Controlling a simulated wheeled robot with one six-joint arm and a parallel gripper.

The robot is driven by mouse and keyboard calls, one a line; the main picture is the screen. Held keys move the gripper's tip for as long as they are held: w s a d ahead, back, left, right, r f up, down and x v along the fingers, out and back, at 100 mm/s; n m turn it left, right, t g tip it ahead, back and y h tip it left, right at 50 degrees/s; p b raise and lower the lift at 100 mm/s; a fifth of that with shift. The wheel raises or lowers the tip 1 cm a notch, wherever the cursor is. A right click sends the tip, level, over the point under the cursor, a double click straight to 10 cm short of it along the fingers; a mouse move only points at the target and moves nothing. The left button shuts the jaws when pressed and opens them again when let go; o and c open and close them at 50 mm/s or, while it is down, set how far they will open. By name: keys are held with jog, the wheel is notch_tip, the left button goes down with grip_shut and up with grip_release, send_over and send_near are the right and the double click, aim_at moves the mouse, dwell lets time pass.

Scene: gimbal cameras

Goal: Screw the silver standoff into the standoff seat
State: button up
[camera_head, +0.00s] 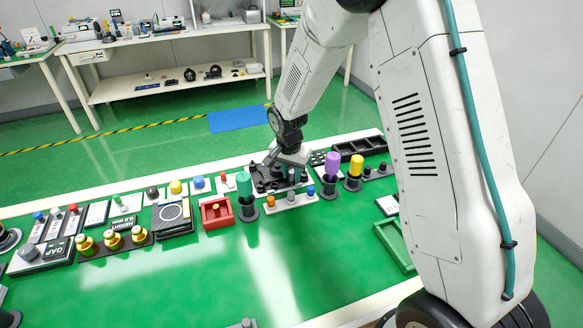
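My gripper (291,172) points down over a black fixture plate (262,184) on the green bench. The fingers are small and dark against the plate, so I cannot see whether they are open or shut. I cannot make out the silver standoff; it may be hidden by the gripper or too small to tell. I cannot single out the standoff seat on the black plate either. My white arm comes down from the top and covers much of the right side.
A teal-topped post (244,186), a purple-topped post (332,165) and a yellow-topped post (356,166) stand close to the gripper. A white strip with coloured knobs (290,201) lies in front. A red box (216,212) is left. The bench's front middle is clear.

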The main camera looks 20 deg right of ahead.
grip_shut()
jog(key=m, duration=0.4)
jog(key=shift+m, duration=0.3)
jog(key=shift+s+f+g, duration=0.1)
jog(key=shift+g, duration=0.2)
jog(key=m, duration=0.4)
jog(key=shift+m, duration=0.3)
jog(key=shift+d+f, duration=0.1)
dwell(0.4)
